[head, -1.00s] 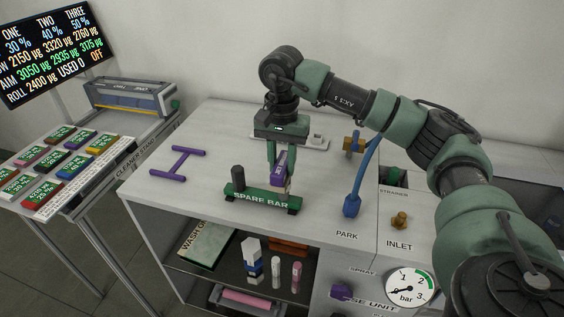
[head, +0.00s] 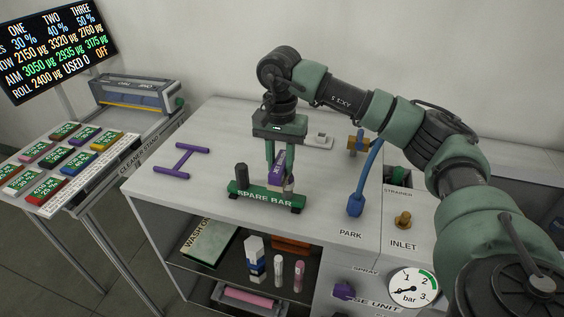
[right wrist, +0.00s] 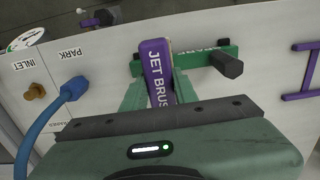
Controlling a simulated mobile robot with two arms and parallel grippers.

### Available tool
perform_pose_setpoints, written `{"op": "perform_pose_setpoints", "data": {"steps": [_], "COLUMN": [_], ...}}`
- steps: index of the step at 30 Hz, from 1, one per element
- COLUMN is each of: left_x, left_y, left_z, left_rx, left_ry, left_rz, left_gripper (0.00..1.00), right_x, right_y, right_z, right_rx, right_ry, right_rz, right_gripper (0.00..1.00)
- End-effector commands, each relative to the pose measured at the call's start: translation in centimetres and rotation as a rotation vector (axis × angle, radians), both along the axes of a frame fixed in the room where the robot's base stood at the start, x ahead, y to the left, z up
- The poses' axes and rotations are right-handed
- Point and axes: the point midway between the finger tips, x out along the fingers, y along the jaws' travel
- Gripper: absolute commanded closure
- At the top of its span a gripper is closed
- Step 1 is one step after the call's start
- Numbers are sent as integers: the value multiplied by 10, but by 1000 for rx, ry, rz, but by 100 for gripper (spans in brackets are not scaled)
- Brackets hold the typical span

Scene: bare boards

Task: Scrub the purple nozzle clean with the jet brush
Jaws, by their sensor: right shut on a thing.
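My right gripper (head: 279,160) is shut on the jet brush (head: 277,165), a purple handle with white lettering. The brush also shows in the right wrist view (right wrist: 156,72), held between the green fingers. It stands roughly upright at the right end of the green spare bar (head: 262,198); I cannot tell whether it touches the bar. A dark post (head: 241,176) rises from the bar's left end. A purple part (head: 343,291) sticks out of the unit's front under the SPRAY label; I cannot tell whether it is the nozzle. My left gripper is out of view.
A purple H-shaped piece (head: 181,159) lies on the worktop at left. A blue hose fitting (head: 355,205) stands at PARK, with a brass fitting (head: 403,221) at INLET. Small bottles and boxes stand on the shelf below. The worktop's left front is clear.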

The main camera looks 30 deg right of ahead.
Motion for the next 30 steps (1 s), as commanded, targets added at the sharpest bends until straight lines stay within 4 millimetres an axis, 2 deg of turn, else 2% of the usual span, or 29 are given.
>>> {"op": "perform_pose_setpoints", "data": {"steps": [14,30], "left_x": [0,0], "left_y": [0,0], "left_z": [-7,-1], "left_rx": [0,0], "left_ry": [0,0], "left_rz": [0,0], "left_gripper": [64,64], "right_x": [-22,0], "right_y": [-18,1], "right_z": [-1,1], "right_rx": [-1,1], "right_ry": [2,1], "right_rz": [0,0], "right_gripper": [100,100]}}
